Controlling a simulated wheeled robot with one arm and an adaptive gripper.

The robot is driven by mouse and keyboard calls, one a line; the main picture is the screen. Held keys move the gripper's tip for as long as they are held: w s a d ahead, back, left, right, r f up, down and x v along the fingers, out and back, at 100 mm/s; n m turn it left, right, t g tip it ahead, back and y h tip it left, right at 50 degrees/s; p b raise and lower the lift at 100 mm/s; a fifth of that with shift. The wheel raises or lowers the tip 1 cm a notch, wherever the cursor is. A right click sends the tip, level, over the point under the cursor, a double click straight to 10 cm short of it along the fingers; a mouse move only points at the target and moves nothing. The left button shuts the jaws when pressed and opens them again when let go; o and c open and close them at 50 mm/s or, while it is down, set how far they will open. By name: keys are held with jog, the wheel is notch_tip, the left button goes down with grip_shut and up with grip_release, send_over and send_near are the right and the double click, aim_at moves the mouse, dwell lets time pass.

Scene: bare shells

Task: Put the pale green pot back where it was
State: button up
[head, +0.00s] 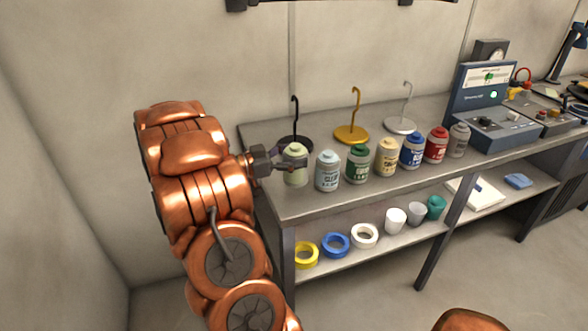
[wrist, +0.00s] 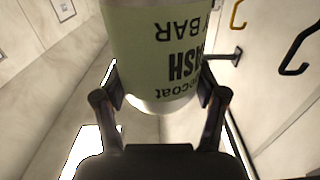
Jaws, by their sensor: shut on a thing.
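The pale green pot (head: 295,168) is at the left end of a row of pots on the bench top (head: 300,205). My gripper (head: 282,166) reaches it from the left and is shut on it. In the wrist view the pot (wrist: 155,50) fills the upper middle, its dark lettering upside down, with my gripper's fingers (wrist: 162,95) on either side. I cannot tell whether the pot's base touches the bench.
A light blue pot (head: 328,171) stands close to the right, then a dark green pot (head: 357,164) and several others. Behind are a black hook stand (head: 295,118), a yellow one (head: 352,133) and a white one (head: 401,125). Tape rolls and cups sit on the shelf below.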

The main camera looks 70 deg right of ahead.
jog(key=shift+f+p, duration=0.3)
jog(key=shift+f, duration=1.75)
jog(key=shift+f, duration=0.15)
jog(key=o, duration=1.4)
jog(key=shift+o, duration=0.2)
jog(key=shift+r, duration=0.25)
jog(key=shift+w+a+f, duration=0.15)
jog(key=shift+w+a, duration=0.05)
jog(key=shift+w, duration=0.1)
jog(key=b+v, duration=0.2)
jog(key=v, duration=0.9)
